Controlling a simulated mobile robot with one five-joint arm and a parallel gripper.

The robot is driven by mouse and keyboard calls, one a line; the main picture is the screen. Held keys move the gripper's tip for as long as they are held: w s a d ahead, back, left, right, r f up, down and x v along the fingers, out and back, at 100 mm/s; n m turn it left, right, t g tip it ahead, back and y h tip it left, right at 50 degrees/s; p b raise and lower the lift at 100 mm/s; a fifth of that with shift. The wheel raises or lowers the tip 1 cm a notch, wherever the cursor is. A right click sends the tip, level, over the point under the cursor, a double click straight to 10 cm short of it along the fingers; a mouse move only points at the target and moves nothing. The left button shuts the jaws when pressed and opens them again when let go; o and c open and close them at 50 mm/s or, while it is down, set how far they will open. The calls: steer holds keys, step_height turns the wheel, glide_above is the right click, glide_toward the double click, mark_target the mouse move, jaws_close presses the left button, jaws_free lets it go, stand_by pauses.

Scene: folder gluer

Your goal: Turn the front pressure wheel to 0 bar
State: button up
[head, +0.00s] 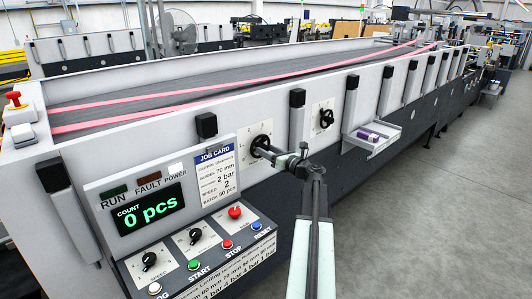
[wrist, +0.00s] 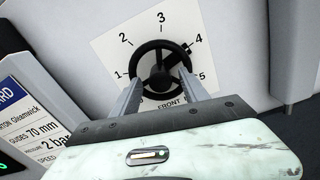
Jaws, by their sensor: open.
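The front pressure wheel (wrist: 160,72) is a black spoked handwheel on a white dial plate (wrist: 112,45) marked FRONT. Numbers 1 to 5 show around it; no 0 shows, and the lower plate is partly hidden by my gripper. A black marker (wrist: 191,47) at the wheel's upper right points close to 4. My gripper (wrist: 160,79) is open, with one finger at each side of the wheel's lower half; I cannot tell whether they touch the rim. In the head view the wheel (head: 261,144) is on the machine's side panel, with my gripper (head: 273,153) at it.
A second black wheel (head: 326,118) is on a plate to the right, above a small tray (head: 371,138) with a purple item. The control panel (head: 190,250) and its display reading 0 pcs (head: 148,208) are to the left. Grey floor is clear at the right.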

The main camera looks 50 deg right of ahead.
steer(key=shift+w, duration=0.1)
jaws_close()
stand_by(0.3)
stand_by(0.4)
